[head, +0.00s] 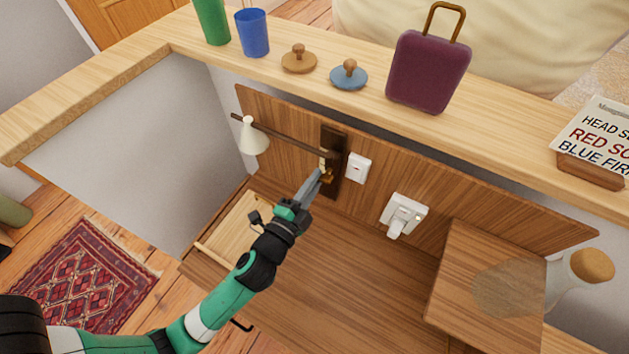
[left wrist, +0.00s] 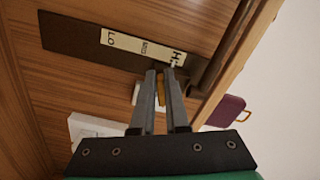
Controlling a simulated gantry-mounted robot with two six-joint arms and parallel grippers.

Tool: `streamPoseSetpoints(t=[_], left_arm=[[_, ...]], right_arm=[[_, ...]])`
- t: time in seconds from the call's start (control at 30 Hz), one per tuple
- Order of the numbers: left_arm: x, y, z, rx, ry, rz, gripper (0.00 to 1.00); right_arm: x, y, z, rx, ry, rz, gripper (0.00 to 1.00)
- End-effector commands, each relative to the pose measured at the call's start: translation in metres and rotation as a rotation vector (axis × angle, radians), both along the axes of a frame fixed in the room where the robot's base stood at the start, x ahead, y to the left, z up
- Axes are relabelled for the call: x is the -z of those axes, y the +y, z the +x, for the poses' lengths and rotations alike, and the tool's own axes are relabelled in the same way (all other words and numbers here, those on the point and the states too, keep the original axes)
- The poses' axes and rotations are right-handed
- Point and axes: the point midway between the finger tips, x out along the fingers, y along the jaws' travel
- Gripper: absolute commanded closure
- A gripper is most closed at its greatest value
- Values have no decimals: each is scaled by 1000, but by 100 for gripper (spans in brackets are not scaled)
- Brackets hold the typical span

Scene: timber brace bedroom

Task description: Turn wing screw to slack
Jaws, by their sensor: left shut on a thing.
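The wing screw is a small brass-coloured piece (left wrist: 161,92), seen between my fingertips in the left wrist view. My left gripper (head: 319,174) is shut on it in front of a dark brown bracket plate (head: 333,140) on the wooden back panel. My fingers hide most of the screw. The plate also shows in the left wrist view (left wrist: 70,37), with a pale scale strip (left wrist: 135,47) lettered LO, MED and H. A dark lamp arm (head: 285,135) runs left from the plate to a white shade (head: 253,138). My right gripper is not in view.
A white switch (head: 358,168) sits just right of the plate, and a white socket with a plug (head: 403,213) farther right. The ledge above holds blue and green cups, two knobbed discs, a purple suitcase (head: 428,70) and a sign (head: 597,140). An open drawer (head: 232,232) lies below left.

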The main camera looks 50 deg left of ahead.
Motion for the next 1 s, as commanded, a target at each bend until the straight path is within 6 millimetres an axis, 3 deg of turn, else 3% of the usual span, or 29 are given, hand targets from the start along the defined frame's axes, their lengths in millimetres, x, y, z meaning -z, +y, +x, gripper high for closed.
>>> streamPoseSetpoints(t=[0.37, 0.4, 0.53, 0.83, 1.0], left_arm=[[-2, 0, 0, 1, -5, -2, 100], [-1, 0, 0, 1, -4, -2, 80], [-1, 0, 0, 0, -3, -2, 57], [0, -1, -1, 1, -1, -2, 57], [2, -8, -20, 3, 1, -1, 57]], right_arm=[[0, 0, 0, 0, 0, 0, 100], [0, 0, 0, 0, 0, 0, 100], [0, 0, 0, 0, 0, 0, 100], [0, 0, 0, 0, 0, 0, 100], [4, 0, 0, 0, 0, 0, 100]])
